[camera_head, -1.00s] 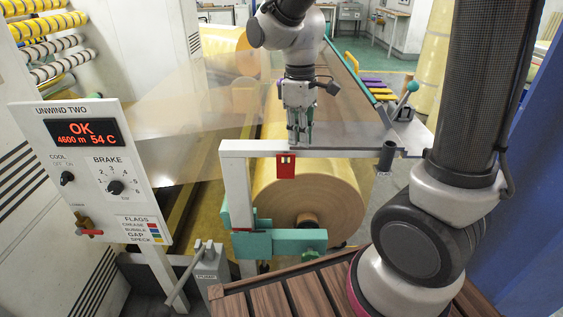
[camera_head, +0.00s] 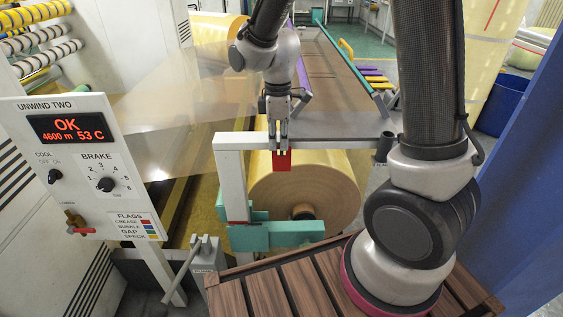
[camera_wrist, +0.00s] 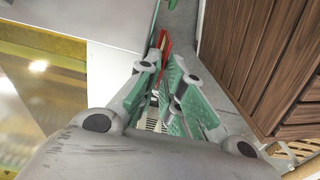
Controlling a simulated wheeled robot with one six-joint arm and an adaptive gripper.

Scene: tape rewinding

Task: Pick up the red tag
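The red tag (camera_head: 282,161) hangs at the front of the grey bar (camera_head: 235,140) over the large film roll. The fingers look open; contact with the tag cannot be made out.
The UNWIND TWO panel (camera_head: 80,165) stands at the left. Teal clamp blocks (camera_head: 285,235) sit below the bar near the film roll (camera_head: 325,190). A grey lever post (camera_head: 205,258) and a slatted wooden deck (camera_head: 270,290) are in front.

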